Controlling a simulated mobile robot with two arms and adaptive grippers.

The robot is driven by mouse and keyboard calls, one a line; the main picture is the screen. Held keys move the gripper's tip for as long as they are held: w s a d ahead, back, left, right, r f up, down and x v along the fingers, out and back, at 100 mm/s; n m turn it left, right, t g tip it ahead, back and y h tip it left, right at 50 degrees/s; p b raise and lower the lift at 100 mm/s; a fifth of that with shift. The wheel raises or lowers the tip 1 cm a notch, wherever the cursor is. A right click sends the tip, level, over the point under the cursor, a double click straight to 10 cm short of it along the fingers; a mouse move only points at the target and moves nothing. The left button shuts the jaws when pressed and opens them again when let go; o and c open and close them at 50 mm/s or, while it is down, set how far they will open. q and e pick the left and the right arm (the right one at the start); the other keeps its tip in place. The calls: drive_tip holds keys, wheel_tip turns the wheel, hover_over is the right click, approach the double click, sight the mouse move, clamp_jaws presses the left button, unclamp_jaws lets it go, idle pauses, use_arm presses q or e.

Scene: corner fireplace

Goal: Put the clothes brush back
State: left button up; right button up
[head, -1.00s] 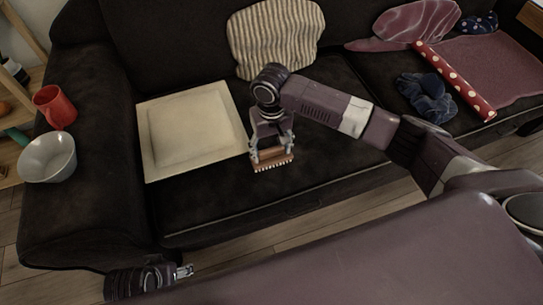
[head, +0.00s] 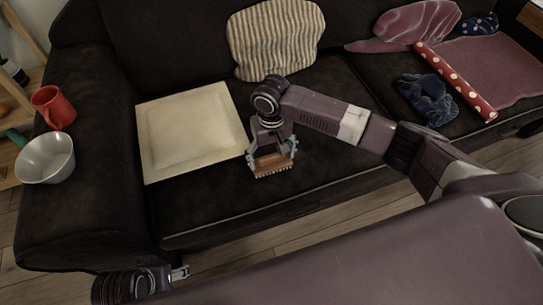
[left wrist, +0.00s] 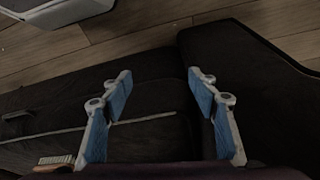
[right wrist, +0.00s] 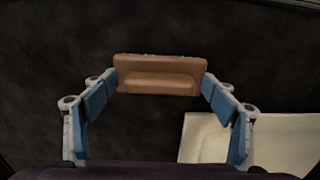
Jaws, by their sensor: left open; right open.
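The clothes brush (head: 273,166) has a brown wooden back and pale bristles. It is on the dark sofa seat, just right of the cream square tray (head: 149,168). My right gripper (head: 272,158) is open, with its fingers on either side of the brush. In the right wrist view the brush (right wrist: 160,76) spans between the fingertips; whether they touch it I cannot tell. The brush (left wrist: 54,161) also shows at the lower left of the left wrist view. My left gripper (head: 181,272) is open and empty, low in front of the sofa.
A striped cushion (head: 275,38) leans on the backrest. A red mug (head: 54,108) and a grey bowl (head: 45,160) stand on the left armrest. Blue cloth (head: 428,97), a dotted red roll (head: 455,80) and a mauve mat (head: 500,65) lie at right. The front seat strip is clear.

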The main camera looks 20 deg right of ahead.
sight(271, 156)
drive_tip(key=shift+r, duration=0.2)
use_arm(q)
wheel_tip(271, 156, down, 11)
drive_tip(key=s+p, duration=0.1)
drive_tip(key=p, duration=0.2)
drive_tip(key=shift+g, duration=0.3)
use_arm(e)
wheel_tip(271, 156, up, 12)
use_arm(q)
drive_tip(key=shift+r, duration=0.1)
